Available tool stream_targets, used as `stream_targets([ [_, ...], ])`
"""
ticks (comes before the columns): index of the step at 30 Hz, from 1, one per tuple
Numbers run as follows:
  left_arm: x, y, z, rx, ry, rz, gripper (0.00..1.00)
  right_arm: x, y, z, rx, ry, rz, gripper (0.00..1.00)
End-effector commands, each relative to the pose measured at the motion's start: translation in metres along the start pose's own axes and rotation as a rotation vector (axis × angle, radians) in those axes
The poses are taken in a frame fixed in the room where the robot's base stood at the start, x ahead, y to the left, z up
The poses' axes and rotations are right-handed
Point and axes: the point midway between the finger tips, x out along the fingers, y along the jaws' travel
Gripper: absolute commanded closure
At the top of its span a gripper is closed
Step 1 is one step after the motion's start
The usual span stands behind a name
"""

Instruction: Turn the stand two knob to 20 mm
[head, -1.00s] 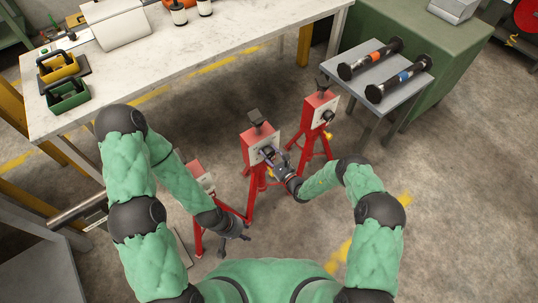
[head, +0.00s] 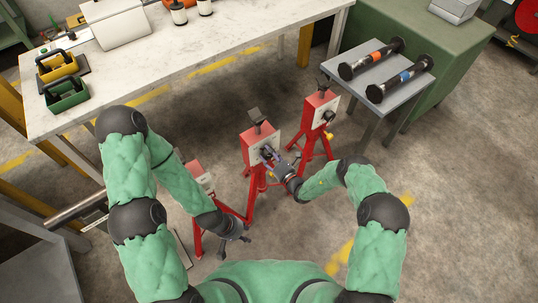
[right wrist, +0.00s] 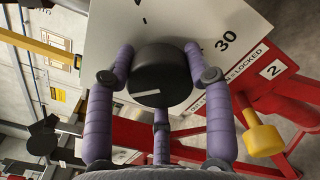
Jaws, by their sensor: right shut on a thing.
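The stand two knob (right wrist: 160,75) is black and round with a white pointer line. It sits on a white dial plate (right wrist: 230,22) marked 30, beside a label reading LOCKED and the number 2. The pointer line lies on the left lower part of the knob face in the right wrist view. My right gripper (right wrist: 158,70) has its purple fingers shut around the knob; it also shows at the middle red stand (head: 262,146) in the head view. My left gripper (head: 236,243) hangs low by the nearest red stand, its fingers apart and empty.
Another red stand (head: 318,110) is just to the right and behind. A yellow knob (right wrist: 263,138) sticks out near the held knob. A grey table (head: 362,82) holds two black spools. A white workbench (head: 240,45) is at the back left.

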Motion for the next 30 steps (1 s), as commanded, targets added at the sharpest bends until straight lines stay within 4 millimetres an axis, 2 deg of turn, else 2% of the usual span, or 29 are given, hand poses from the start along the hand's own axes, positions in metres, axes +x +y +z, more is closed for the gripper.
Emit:
stream_targets([
  [1, 0.001, -0.001, 0.0, 0.0, 0.0, 0.0, 0.6, -0.002, -0.003, -0.006, 0.051, 0.01, -0.012, 0.8],
  [30, 0.007, -0.003, 0.0, 0.0, 0.0, 0.0, 0.6, -0.004, 0.008, -0.011, 0.979, 0.022, -0.013, 0.8],
])
